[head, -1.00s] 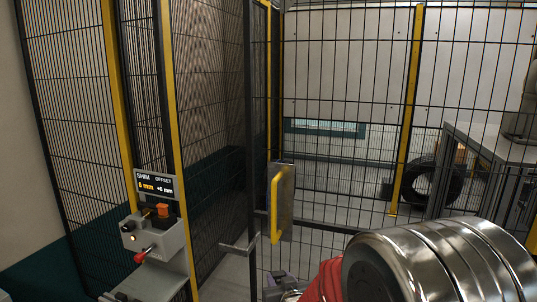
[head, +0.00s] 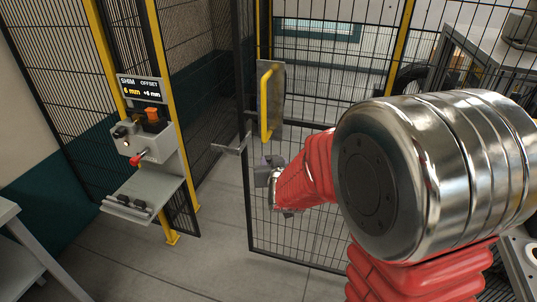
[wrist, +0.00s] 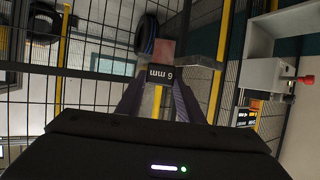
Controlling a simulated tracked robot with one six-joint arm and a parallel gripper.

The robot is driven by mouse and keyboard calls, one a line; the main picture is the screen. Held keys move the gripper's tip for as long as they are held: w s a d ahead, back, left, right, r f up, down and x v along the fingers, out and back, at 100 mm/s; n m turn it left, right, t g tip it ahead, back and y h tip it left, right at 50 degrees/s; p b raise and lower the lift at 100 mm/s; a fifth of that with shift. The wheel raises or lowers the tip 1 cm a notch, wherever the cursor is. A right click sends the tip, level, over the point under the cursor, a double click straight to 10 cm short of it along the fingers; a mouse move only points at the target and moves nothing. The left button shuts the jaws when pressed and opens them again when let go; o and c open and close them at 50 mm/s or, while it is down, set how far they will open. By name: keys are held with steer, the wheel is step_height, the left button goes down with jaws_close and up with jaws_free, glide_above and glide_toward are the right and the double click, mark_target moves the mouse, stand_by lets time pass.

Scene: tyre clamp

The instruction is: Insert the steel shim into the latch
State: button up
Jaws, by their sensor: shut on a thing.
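My gripper (head: 268,176) is shut on the steel shim, in front of the mesh gate. In the wrist view, the two fingers (wrist: 158,98) hold the shim (wrist: 163,50) by its black end marked "6 mm". Its plate points away from the fingers. The grey latch box (head: 140,142) is on the yellow post at the left, with a red knob and an orange part. It also shows at the right of the wrist view (wrist: 275,75). The gripper is well to the right of the box and apart from it. The shim is hard to make out in the head view.
The mesh gate (head: 300,225) has a yellow handle (head: 266,105) and a grey bar (head: 231,146) sticking out left. A display (head: 140,90) reads "SHIM 6 mm". A small shelf (head: 145,195) sits below the box. Open floor (head: 215,260) lies between post and gate.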

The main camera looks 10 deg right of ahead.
step_height(320, 180, up, 7)
steer(key=w+a+m+h, duration=0.1)
steer(key=m+h, duration=0.1)
steer(key=shift+g+h, duration=0.3)
steer(key=shift+w, duration=0.1)
stand_by(0.3)
